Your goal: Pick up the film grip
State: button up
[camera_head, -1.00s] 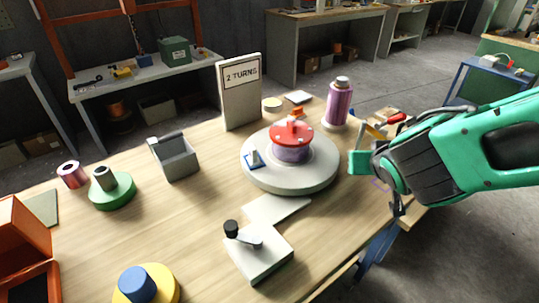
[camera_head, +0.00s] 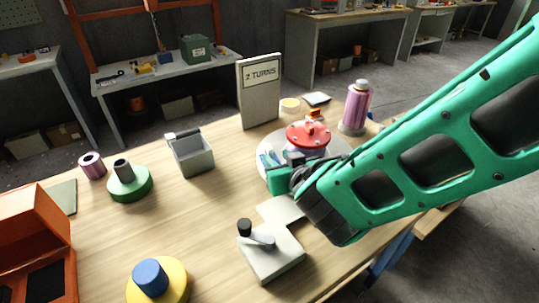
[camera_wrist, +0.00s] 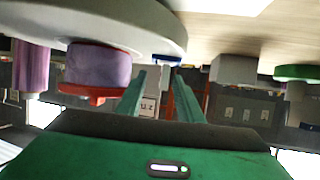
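The film grip seems to be the small blue-and-pale tab (camera_head: 268,157) at the near left rim of the round grey turntable (camera_head: 337,150). My gripper (camera_head: 280,165) is at that rim and hides part of the tab. In the wrist view, which looks upside down, the two green fingers (camera_wrist: 160,78) are apart with nothing held between them. The blue edge of the tab (camera_wrist: 167,62) shows near and between the fingertips. I cannot tell whether a finger touches it. A purple roll with a red top (camera_head: 308,134) stands on the turntable, close to my gripper.
A "2 TURNS" sign (camera_head: 260,90) and a pink film roll (camera_head: 356,107) stand behind. A black-knobbed grey block (camera_head: 270,258) is in front.

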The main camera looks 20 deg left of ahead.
aim_at(272, 154)
jog(key=shift+a+r+x, duration=0.15)
jog(key=shift+a+x, duration=0.05)
jog(key=shift+x, duration=1.15)
jog(key=shift+a+r+x, duration=0.1)
jog(key=shift+a+x, duration=0.05)
jog(key=shift+x, duration=1.15)
jog(key=shift+s, duration=0.1)
grip_shut()
